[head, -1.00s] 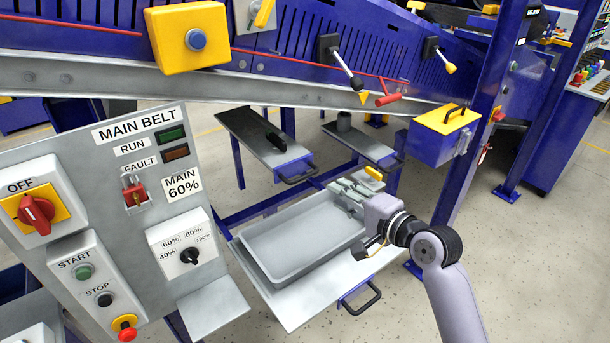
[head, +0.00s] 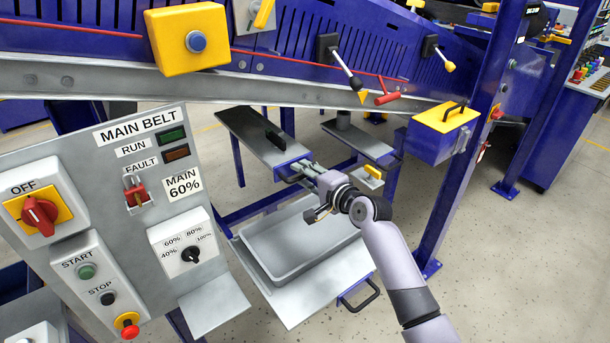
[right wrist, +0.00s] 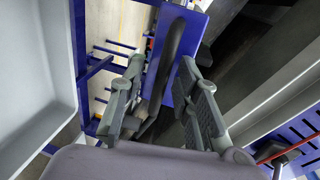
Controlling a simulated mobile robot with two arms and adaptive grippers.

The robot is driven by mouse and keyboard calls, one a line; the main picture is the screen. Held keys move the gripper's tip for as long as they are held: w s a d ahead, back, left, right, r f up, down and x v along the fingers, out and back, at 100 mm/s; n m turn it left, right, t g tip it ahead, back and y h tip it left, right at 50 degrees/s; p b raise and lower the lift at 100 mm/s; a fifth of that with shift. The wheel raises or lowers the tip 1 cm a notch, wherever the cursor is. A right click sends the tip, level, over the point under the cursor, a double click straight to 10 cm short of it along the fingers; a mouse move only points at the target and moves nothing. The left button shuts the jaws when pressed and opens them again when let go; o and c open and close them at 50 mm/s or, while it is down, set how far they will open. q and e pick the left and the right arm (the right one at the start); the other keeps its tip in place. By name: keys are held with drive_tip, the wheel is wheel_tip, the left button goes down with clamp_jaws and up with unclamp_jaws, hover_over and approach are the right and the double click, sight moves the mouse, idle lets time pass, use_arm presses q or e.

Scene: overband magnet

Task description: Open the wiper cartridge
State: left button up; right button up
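A long grey plate with an upright black grip (head: 274,140) and a blue front end (head: 285,172) lies under the belt in the head view; it looks like the wiper cartridge, though no label shows. My right gripper (head: 298,172) is at that blue end. In the right wrist view, the fingers of my right gripper (right wrist: 163,100) are open, one on each side of a black bar handle (right wrist: 177,55) on the blue face (right wrist: 190,75). No firm contact can be seen. My left gripper is not in view.
A grey tray (head: 262,262) on a pulled-out shelf with a black handle (head: 362,298) lies below my right arm. A second grey plate (head: 365,146) is to the right. The control panel (head: 100,220) stands at left, and the belt frame (head: 220,87) runs above.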

clamp_jaws()
idle(0.4)
idle(0.5)
